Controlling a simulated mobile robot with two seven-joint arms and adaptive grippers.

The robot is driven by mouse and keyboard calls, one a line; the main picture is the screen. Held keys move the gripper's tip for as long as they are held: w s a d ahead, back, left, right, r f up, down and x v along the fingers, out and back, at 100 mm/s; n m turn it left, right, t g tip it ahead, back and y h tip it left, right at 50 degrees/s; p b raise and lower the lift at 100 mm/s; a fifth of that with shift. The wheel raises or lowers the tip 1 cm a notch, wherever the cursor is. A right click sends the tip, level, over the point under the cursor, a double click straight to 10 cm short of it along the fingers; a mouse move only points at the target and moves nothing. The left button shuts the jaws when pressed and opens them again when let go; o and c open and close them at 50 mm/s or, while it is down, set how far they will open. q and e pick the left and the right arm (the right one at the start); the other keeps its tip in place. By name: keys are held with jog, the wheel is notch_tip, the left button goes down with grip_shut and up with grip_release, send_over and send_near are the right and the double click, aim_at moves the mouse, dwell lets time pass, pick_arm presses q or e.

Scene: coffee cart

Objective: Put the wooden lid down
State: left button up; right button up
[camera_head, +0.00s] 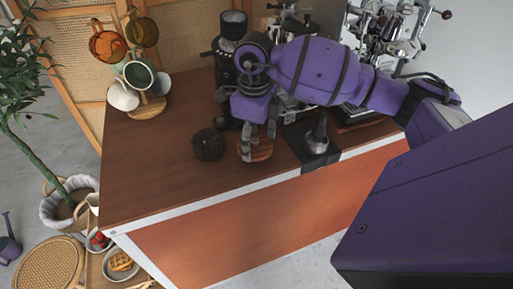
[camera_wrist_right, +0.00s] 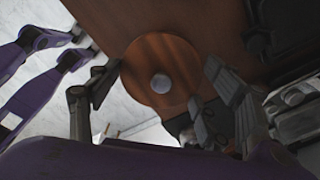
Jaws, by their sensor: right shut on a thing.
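The wooden lid (camera_head: 262,150) is a round brown disc at the front part of the counter, right of a dark round jar (camera_head: 208,145). In the right wrist view the lid (camera_wrist_right: 150,62) shows its wood grain and a grey round knob in the middle. My right gripper (camera_head: 258,142) points down over the counter and is shut on the lid, with a finger on either side. The fingers hide part of the lid in the head view. I cannot tell whether the lid touches the counter. My left gripper is not in view.
A dark tamping stand (camera_head: 316,140) is close on the lid's right. A coffee grinder (camera_head: 226,60) and an espresso machine (camera_head: 385,40) stand behind. A mug tree (camera_head: 148,108) stands at the back left. The counter's left part (camera_head: 150,180) is bare.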

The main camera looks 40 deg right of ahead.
aim_at(256, 148)
jog(key=shift+d+f, duration=0.2)
jog(key=shift+f, duration=0.05)
notch_tip(256, 148, down, 3)
jog(key=shift+w+d+f, duration=0.15)
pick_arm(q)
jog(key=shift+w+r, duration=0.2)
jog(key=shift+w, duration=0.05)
pick_arm(e)
jog(key=shift+f, duration=0.1)
jog(key=shift+f, duration=0.1)
jog(key=o, duration=0.7)
jog(key=shift+f, duration=0.15)
jog(key=o, duration=0.4)
jog(key=shift+o, duration=0.2)
jog(key=shift+r, duration=0.2)
